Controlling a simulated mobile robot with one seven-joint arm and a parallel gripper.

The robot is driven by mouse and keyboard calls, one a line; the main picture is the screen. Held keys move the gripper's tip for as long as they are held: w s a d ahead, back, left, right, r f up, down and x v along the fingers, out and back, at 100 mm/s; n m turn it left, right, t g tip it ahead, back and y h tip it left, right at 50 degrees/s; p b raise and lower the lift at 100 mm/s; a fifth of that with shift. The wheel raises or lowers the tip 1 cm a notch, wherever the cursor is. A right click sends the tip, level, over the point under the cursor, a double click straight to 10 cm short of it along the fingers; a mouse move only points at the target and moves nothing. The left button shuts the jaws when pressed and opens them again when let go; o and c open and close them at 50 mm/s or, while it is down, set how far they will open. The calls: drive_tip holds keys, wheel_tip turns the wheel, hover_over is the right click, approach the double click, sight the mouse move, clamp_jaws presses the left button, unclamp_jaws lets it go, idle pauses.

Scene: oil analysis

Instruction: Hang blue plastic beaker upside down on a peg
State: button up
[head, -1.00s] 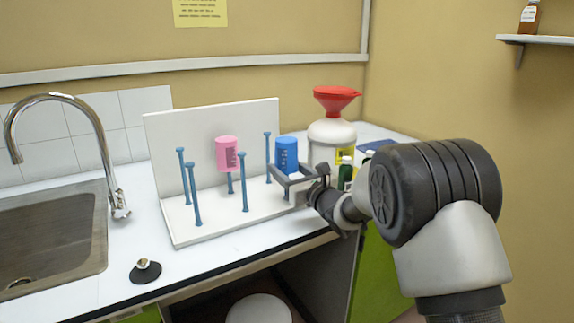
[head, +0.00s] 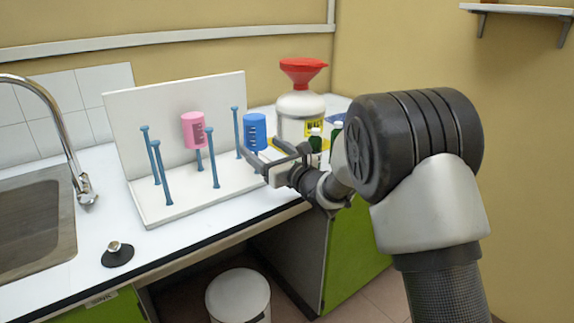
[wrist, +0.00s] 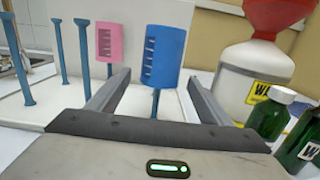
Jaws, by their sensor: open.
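The blue plastic beaker (head: 255,132) hangs upside down on a blue peg at the right end of the white peg rack (head: 172,97). In the wrist view the beaker (wrist: 163,55) is upright on its axis, with the peg (wrist: 155,102) coming out below its open end. My gripper (head: 259,147) is open, with one finger on each side just below and in front of the beaker. The wrist view shows clear gaps between the fingers (wrist: 158,78) and the beaker, so it is not gripped. The peg's top is hidden inside the beaker.
A pink beaker (head: 193,131) hangs on another peg to the left, and several other pegs are bare. A white bottle with a red funnel (head: 301,108) and green bottles (wrist: 270,112) stand close on the right. A sink (head: 35,225) is at the left.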

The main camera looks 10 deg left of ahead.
drive_tip(key=v, duration=1.3)
drive_tip(key=shift+p, duration=0.3)
drive_tip(key=shift+s+d, duration=0.1)
drive_tip(key=shift+s, duration=0.05)
drive_tip(key=shift+r+b+v, duration=0.25)
drive_tip(key=shift+b+v, duration=0.25)
drive_tip(key=shift+v, duration=4.4)
drive_tip(key=d+r+m+t+h, duration=0.1)
drive_tip(key=d+r+m+h, duration=0.1)
drive_tip(key=d+m+h, duration=0.75)
drive_tip(key=d+r+m+h, duration=0.25)
drive_tip(key=d+m, duration=0.45)
drive_tip(key=m, duration=0.7)
drive_tip(key=s+d+f+m+g+h, duration=0.15)
drive_tip(key=s+m+g, duration=0.25)
drive_tip(key=s+m, duration=0.75)
drive_tip(key=s+d+f+m+g+h, duration=0.1)
drive_tip(key=s+d+f+m+g, duration=0.15)
drive_tip(key=s+m, duration=0.9)
wheel_tip(320, 180, up, 28)
drive_tip(key=p, duration=2.8)
drive_tip(key=shift+a+n+g, duration=0.35)
drive_tip(key=shift+a+g, duration=0.1)
